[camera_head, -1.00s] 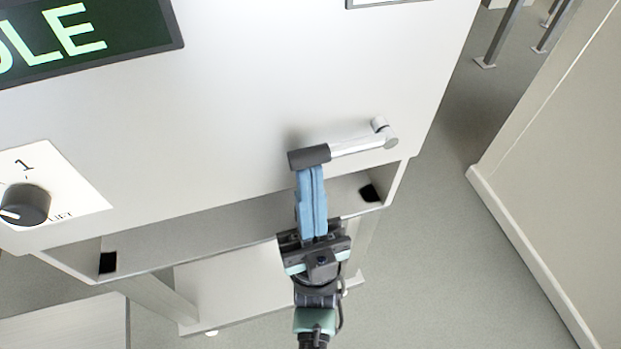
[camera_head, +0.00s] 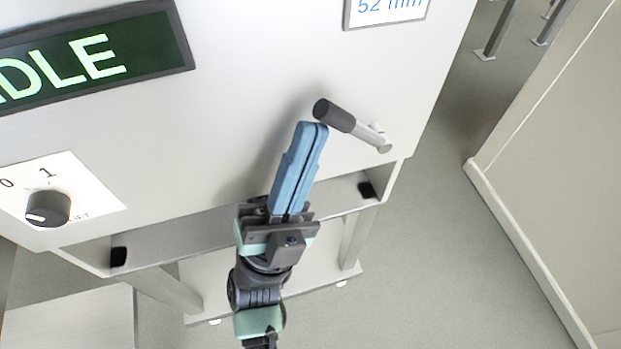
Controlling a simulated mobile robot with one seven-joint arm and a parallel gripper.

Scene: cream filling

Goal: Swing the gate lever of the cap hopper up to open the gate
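The gate lever (camera_head: 351,125) is a metal bar with a dark grip on the white machine front, at the right in the head view. Its pivot is at the lower right, and the bar slants up and left to the grip. My gripper (camera_head: 313,130) has its blue fingers together, pointing up. The fingertips are just below and left of the dark grip, at or very near it; I cannot tell whether they touch. Nothing shows between the fingers. The gate itself is not seen.
A green-lit display (camera_head: 95,58) reading "DLE" and a black knob (camera_head: 48,208) are on the machine front (camera_head: 235,90) to the left. An open shelf slot (camera_head: 190,230) runs below the lever. Grey floor and a beige wall panel (camera_head: 560,170) lie to the right.

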